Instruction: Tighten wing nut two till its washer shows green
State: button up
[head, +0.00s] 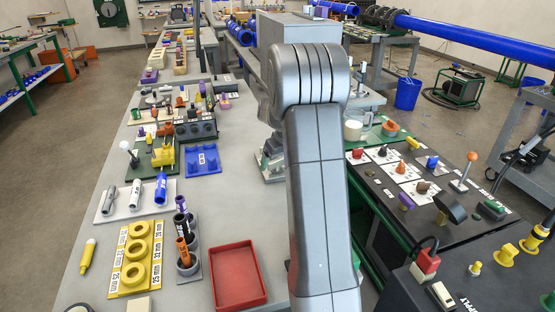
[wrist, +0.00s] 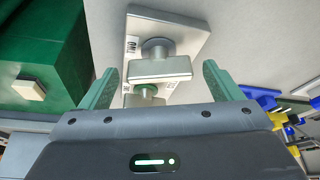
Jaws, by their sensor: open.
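In the wrist view a grey metal wing nut (wrist: 160,69) with a flat bar and round hub stands on a pale plate (wrist: 185,22). The small label beside it is upside down and seems to read TWO. My gripper (wrist: 160,67) is open, its green fingers left and right of the bar, with a gap on each side. Below it, partly covered by my gripper body, is a second fixture with a green round part (wrist: 147,90). I see no clear washer colour at the upper nut. In the head view my arm hides the gripper and most of this fixture (head: 270,165).
In the head view a red tray (head: 238,275), a yellow ring rack (head: 136,258) and a blue plate (head: 203,159) lie on the grey bench left of my arm. A black control panel (head: 425,190) stands to the right. In the wrist view a green block (wrist: 45,50) is close at left.

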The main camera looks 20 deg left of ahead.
jog(key=c, duration=1)
jog(key=shift+a+m+t+h+b, duration=0.1)
jog(key=shift+m+t+h+b, duration=0.45)
jog(key=shift+m, duration=1.95)
jog(key=shift+h, duration=0.25)
jog(key=o, duration=1)
jog(key=shift+s, duration=0.1)
jog(key=v, duration=1.3)
jog(key=shift+s+r, duration=0.2)
jog(key=shift+r, duration=0.1)
jog(key=shift+f, duration=0.1)
